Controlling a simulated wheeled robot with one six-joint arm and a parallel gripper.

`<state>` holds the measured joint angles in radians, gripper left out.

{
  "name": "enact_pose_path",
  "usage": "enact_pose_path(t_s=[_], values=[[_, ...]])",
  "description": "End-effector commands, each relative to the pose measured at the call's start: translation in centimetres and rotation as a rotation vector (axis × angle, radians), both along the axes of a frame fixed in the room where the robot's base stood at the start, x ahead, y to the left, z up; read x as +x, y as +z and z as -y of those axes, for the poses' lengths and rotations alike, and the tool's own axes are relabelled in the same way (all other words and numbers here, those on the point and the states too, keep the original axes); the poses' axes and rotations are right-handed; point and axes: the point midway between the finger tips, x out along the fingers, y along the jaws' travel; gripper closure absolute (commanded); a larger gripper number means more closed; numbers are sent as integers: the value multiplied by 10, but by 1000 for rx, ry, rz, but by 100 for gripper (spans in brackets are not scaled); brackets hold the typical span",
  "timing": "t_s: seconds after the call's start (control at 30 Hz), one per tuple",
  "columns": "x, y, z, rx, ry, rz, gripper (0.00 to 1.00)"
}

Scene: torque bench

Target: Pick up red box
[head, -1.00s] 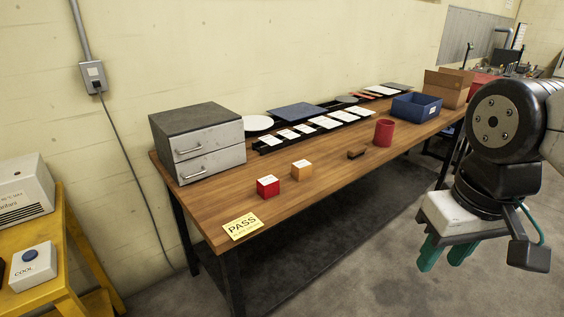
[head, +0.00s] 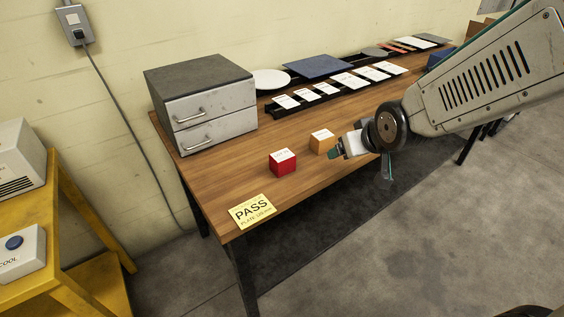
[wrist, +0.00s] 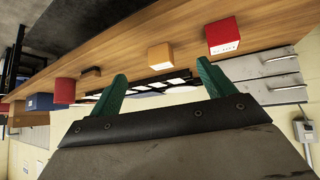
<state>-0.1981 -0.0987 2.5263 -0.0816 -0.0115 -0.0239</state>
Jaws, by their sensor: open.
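The red box (head: 283,163) is a small cube with a white label on top. It sits on the wooden table (head: 215,185) near its front left part, and it shows at the upper right of the wrist view (wrist: 222,34). My gripper (head: 337,151) is to the right of the red box, beside the orange box (head: 322,142), and apart from the red box. In the wrist view, my gripper (wrist: 162,92) has two green fingers spread wide with nothing between them. The wrist view is upside down. Whether a finger touches the orange box cannot be told.
A grey two-drawer cabinet (head: 205,112) stands behind the red box at the left. A yellow PASS card (head: 252,211) lies at the front left corner. White cards (head: 348,80) and a blue plate (head: 318,67) lie at the back. Table around the red box is clear.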

Motion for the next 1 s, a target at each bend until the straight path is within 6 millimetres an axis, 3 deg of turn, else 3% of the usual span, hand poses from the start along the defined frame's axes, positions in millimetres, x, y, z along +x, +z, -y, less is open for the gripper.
enact_pose_path(t_s=[0.03, 0.2, 0.4, 0.63, 1.0], values=[[13, -18, -19, 20, 43, 39, 18], [43, -54, -77, 111, 173, 212, 18], [49, -78, -120, 208, 264, 341, 18], [54, -87, -138, 249, 295, 388, 18], [90, -107, -159, 248, 294, 390, 18]])
